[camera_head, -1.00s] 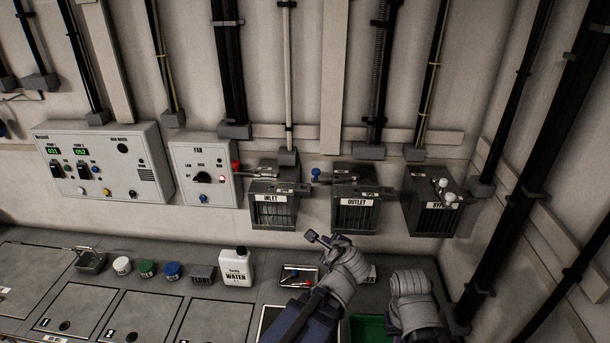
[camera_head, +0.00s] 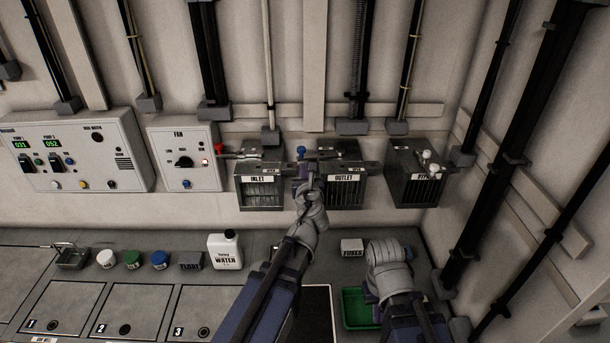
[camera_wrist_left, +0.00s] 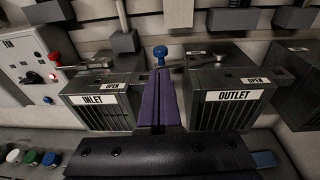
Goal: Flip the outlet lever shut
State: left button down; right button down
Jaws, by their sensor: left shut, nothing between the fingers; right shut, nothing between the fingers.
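The outlet box (camera_head: 341,192) is a dark grey box with a white OUTLET label, on the wall right of centre; it also shows in the left wrist view (camera_wrist_left: 222,115). Its lever ends in a blue knob (camera_head: 301,151), which sticks out to the left of the box; the knob also shows in the left wrist view (camera_wrist_left: 160,52). My left gripper (camera_head: 307,172) is shut and empty, its purple fingers (camera_wrist_left: 160,80) just below and in front of the knob. I cannot tell whether they touch. My right gripper (camera_head: 371,296) is low by the green tray, its fingers mostly hidden.
The inlet box (camera_head: 261,190) with a red-knobbed lever (camera_head: 219,149) is close on the left. The bypass box (camera_head: 415,178) is on the right. A fan panel (camera_head: 184,155) is further left. A water bottle (camera_head: 225,251), a fuses box (camera_head: 351,247) and the green tray (camera_head: 357,309) are below.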

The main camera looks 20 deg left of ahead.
aim_at(298, 149)
pick_arm(q)
jog(key=b+x, duration=0.1)
jog(key=x, duration=0.7)
jog(key=shift+w+a+f, duration=0.1)
jog(key=shift+w, duration=0.4)
jog(key=w+a, duration=0.2)
jog(key=w, duration=0.1)
jog(key=shift+a, duration=0.2)
jog(key=shift+s, duration=0.1)
